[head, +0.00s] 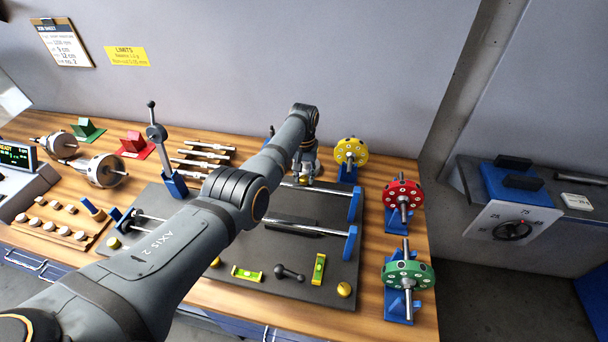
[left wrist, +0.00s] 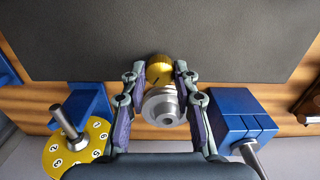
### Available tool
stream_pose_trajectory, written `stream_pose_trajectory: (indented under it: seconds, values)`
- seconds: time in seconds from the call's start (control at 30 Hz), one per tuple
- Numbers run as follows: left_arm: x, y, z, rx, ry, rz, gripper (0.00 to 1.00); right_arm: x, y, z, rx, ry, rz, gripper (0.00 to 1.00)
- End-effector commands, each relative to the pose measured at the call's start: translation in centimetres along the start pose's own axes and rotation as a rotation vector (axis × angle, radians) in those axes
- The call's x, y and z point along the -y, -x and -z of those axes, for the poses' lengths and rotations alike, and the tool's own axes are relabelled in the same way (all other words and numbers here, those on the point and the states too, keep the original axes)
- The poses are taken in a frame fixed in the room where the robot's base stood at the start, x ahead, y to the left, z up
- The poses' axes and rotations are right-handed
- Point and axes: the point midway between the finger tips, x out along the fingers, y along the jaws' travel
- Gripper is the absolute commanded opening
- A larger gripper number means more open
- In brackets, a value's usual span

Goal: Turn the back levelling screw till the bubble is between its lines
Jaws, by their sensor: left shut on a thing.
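My left gripper (head: 306,178) is at the back edge of the dark plate (head: 345,262), reached over by my left arm. In the left wrist view its fingers (left wrist: 160,72) are shut on the brass knurled back levelling screw (left wrist: 157,61), one on each side. A silver round part (left wrist: 161,107) sits between the fingers, nearer the camera. Two spirit levels with yellow-green vials lie at the plate's front: one lying crosswise (head: 247,274), one lengthwise (head: 319,269). Their bubbles are too small to read against the lines. My right gripper is out of view.
A dark ball-ended handle (head: 289,273) lies between the levels. Yellow (head: 350,151), red (head: 403,193) and green (head: 408,269) rotors stand on blue stands at right. Blue blocks (left wrist: 233,117) flank the gripper.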

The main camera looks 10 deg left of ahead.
Motion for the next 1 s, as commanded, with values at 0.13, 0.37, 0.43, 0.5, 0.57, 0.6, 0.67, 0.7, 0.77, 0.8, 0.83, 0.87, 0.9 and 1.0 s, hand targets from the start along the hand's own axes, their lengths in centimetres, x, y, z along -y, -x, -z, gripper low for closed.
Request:
stream_pose_trajectory:
  seconds: [0.13,0.37,0.43,0.5,0.57,0.6,0.67,0.7,0.77,0.8,0.83,0.87,0.9,1.0]
  values:
    - [0.01,0.20,0.16,-0.006,0.136,-0.002,0.00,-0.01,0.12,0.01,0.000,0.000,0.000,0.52]
    - [0.06,0.23,0.18,-0.007,0.336,-0.003,0.00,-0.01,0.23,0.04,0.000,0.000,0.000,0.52]
    - [0.07,0.24,0.19,-0.007,0.388,-0.003,0.00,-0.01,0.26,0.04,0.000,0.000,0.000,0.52]
    - [0.08,0.25,0.20,-0.007,0.435,-0.003,0.00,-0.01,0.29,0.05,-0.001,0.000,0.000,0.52]
    - [0.09,0.26,0.21,-0.008,0.471,-0.003,0.00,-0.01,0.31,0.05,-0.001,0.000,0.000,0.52]
    - [0.09,0.27,0.21,-0.008,0.493,-0.004,0.00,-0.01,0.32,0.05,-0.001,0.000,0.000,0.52]
    - [0.10,0.28,0.22,-0.008,0.523,-0.004,0.00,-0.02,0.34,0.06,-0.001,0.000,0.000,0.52]
    - [0.10,0.28,0.22,-0.008,0.540,-0.004,0.00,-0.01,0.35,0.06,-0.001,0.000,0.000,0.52]
    - [0.11,0.29,0.23,-0.008,0.561,-0.004,0.00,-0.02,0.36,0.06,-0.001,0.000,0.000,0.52]
    - [0.12,0.29,0.23,-0.009,0.575,-0.004,0.00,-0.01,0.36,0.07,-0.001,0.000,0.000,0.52]
    - [0.12,0.30,0.24,-0.009,0.582,-0.004,0.00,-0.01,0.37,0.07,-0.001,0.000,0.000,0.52]
    - [0.12,0.30,0.24,-0.009,0.589,-0.004,0.00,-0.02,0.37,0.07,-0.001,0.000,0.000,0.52]
    - [0.13,0.31,0.24,-0.009,0.598,-0.004,0.00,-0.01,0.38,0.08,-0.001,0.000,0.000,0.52]
    - [0.13,0.32,0.25,-0.009,0.612,-0.004,0.00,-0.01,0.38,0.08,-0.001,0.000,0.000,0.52]
